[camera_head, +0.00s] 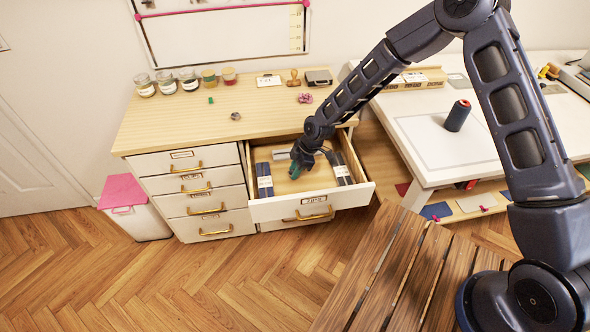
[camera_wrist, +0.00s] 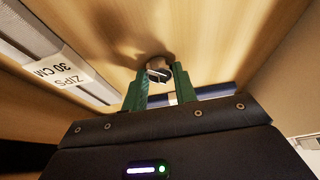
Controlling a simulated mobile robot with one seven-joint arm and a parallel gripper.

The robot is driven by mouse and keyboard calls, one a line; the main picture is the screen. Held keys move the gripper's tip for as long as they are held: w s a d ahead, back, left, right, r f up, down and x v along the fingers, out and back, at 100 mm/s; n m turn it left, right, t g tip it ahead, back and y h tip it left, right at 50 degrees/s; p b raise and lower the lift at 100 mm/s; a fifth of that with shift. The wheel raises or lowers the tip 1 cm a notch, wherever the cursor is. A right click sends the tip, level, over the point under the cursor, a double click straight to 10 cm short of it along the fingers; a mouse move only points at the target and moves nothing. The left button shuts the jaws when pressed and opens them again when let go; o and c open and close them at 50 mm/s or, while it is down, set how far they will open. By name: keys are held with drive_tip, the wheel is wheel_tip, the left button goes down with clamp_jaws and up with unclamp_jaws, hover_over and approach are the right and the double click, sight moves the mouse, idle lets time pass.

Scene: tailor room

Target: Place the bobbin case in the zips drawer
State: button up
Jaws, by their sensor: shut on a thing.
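The zips drawer (camera_head: 357,196) is pulled open at the right of the desk, with a label on its front. My gripper (camera_head: 294,171) reaches down into it, its fingers between the zip packs. In the wrist view, my green fingers (camera_wrist: 158,82) are shut on the bobbin case (camera_wrist: 157,65), a small metallic round piece, close above the drawer's wooden floor (camera_wrist: 205,40). I cannot tell whether it touches the floor. In the head view the bobbin case is hidden by my gripper.
The desk top (camera_head: 190,125) holds jars, a stamp and small items. A white table (camera_head: 440,140) stands right.

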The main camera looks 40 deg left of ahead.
drive_tip(key=shift+f, duration=0.1)
drive_tip(key=o, duration=0.9)
drive_tip(key=shift+o, duration=0.2)
drive_tip(key=v, duration=1.2)
